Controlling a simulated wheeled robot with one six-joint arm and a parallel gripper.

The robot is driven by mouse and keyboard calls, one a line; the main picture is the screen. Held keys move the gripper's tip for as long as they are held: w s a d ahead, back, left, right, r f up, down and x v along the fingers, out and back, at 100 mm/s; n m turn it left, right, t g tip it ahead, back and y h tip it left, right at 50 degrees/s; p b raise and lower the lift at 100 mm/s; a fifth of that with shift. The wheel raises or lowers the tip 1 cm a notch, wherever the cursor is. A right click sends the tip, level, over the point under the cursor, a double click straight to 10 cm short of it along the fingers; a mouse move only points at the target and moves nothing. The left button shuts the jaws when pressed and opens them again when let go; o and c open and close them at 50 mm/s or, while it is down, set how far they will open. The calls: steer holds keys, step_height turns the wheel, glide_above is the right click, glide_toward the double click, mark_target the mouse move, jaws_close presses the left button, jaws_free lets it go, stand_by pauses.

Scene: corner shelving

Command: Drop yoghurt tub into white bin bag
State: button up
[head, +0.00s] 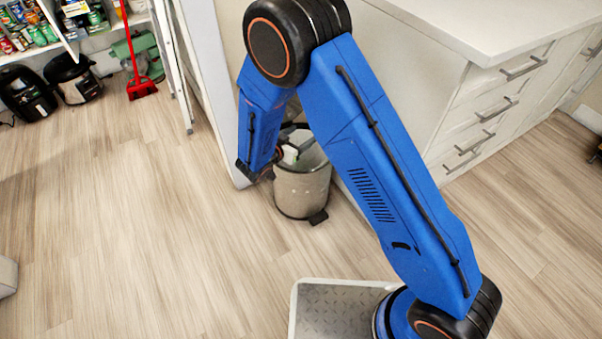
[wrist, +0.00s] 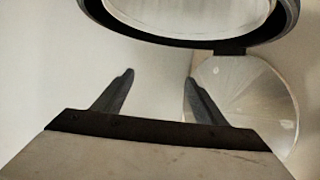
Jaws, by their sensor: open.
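My gripper (wrist: 157,80) is open, its two dark fingers apart with nothing between them in the wrist view. In the wrist view the bin's dark rim (wrist: 165,38) crosses the top, beyond the fingertips. A pale whitish lining (wrist: 190,14) shows inside the rim; I take it for the white bin bag. The round lid (wrist: 245,95) stands open beside the rim. I see no yoghurt tub in either view; the bin's bottom is out of sight.
A white drawer cabinet (head: 480,125) stands right of the bin, and a pale wall end (head: 212,80) is close on its left. A red broom (head: 141,88), black appliances (head: 73,78) and stocked shelves are at the far left.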

steer(key=v, duration=1.7)
steer(key=shift+a+r, duration=0.1)
steer(key=shift+r, duration=0.05)
